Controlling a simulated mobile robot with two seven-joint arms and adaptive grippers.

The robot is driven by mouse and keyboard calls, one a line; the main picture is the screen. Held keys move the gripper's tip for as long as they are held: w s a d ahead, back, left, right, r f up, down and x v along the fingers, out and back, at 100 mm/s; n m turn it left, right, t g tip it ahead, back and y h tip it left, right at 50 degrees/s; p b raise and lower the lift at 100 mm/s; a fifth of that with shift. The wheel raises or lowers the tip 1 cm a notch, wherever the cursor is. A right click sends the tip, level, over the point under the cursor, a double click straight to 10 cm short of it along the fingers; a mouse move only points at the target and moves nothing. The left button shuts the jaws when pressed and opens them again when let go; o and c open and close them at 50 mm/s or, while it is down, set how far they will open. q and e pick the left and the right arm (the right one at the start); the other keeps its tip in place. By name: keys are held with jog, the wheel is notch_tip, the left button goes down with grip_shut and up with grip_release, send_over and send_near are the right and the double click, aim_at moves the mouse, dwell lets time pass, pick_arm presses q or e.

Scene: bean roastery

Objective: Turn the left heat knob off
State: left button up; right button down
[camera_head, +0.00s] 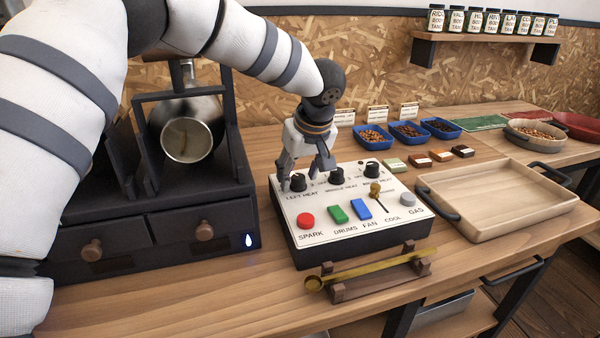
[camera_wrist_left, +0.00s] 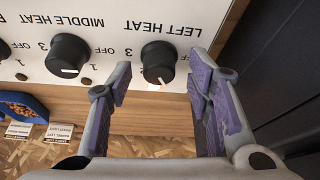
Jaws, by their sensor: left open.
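The left heat knob (camera_head: 298,182) is a black dial at the back left corner of the white-topped control box (camera_head: 350,232). My left gripper (camera_head: 305,172) reaches down over it from above. In the left wrist view, the open jaws (camera_wrist_left: 160,76) stand on either side of the left heat knob (camera_wrist_left: 157,60), with gaps visible. Its white mark points toward the bottom of that view, away from the "LEFT HEAT" label; the "OFF" text is beside the knob, partly hidden by a finger. My right gripper is not in view.
The middle heat knob (camera_wrist_left: 68,54) is close beside the left finger in the wrist view. Red, green and blue buttons line the box front. A roaster (camera_head: 150,190) stands left, a brass scoop (camera_head: 375,268) lies in front, a wooden tray (camera_head: 495,208) stands right.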

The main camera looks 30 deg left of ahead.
pick_arm(q)
grip_shut()
dwell(0.3)
jog(key=n+g, duration=0.1)
jog(key=n, duration=0.2)
jog(key=shift+w+f+y, duration=0.1)
jog(key=shift+w+y, duration=0.05)
jog(key=shift+y, duration=0.15)
jog(key=n+g+b, duration=0.1)
jog(key=n, duration=0.1)
jog(key=shift+f+n, duration=0.1)
jog(key=shift+n, duration=0.3)
jog(key=n+g, duration=0.1)
jog(key=n, duration=0.2)
jog(key=shift+w+b, duration=0.15)
jog(key=shift+b, duration=0.25)
jog(key=shift+n+g+b, duration=0.5)
jog(key=shift+n+g, duration=0.2)
jog(key=shift+n, duration=0.8)
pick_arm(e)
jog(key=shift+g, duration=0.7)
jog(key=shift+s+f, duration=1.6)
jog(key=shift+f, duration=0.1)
